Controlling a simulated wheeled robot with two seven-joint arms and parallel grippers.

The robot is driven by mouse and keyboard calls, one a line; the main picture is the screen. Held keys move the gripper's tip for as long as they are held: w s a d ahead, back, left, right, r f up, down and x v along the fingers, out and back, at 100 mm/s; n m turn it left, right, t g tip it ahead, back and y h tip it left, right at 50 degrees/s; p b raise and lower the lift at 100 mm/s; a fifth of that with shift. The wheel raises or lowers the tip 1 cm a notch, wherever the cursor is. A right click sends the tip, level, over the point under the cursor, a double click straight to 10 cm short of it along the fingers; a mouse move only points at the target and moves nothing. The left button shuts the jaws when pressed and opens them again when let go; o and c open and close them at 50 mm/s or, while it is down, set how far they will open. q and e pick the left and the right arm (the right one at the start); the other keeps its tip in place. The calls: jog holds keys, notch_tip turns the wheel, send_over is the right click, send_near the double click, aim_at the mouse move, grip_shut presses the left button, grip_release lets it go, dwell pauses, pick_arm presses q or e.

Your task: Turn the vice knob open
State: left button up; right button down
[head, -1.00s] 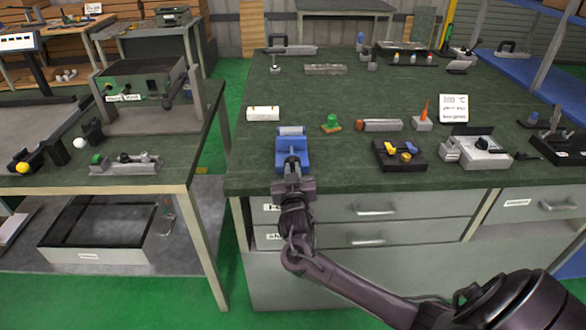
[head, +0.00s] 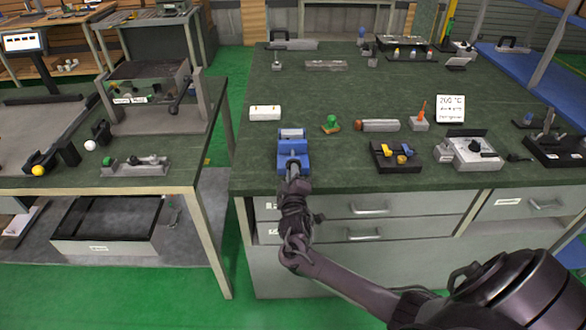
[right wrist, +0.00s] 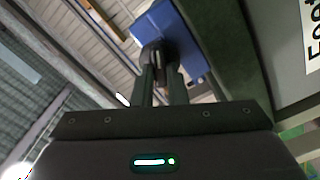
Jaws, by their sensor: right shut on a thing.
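The blue vice (head: 293,158) sits at the front left edge of the green-topped bench, its screw end facing me. My right gripper (head: 292,181) is at that near end, just off the bench edge. In the right wrist view the blue vice body (right wrist: 182,38) is beyond the fingers, and my right gripper (right wrist: 160,75) is shut on the vice knob (right wrist: 154,52). The knob is mostly covered by the fingers in the head view. My left gripper is not in view.
Drawers with handles (head: 367,207) lie below the bench edge. A gap separates the left bench (head: 190,176).

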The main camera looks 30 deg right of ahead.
jog(key=n+p, duration=0.3)
jog(key=n, duration=0.2)
jog(key=shift+a+n, duration=0.1)
jog(key=shift+n, duration=0.2)
jog(key=n+p, duration=0.2)
jog(key=n, duration=0.4)
jog(key=shift+f+p, duration=0.1)
jog(key=shift+p, duration=0.2)
jog(key=n+p, duration=0.2)
jog(key=n, duration=0.4)
jog(key=shift+f+n, duration=0.1)
jog(key=shift+n, duration=0.2)
jog(key=n+p, duration=0.1)
jog(key=n, duration=0.4)
jog(key=shift+s+d+f+n+p, duration=0.1)
jog(key=shift+d+f+n+p, duration=0.1)
jog(key=shift+n+p, duration=0.2)
jog(key=c, duration=1.4)
grip_release()
jog(key=shift+c, duration=0.2)
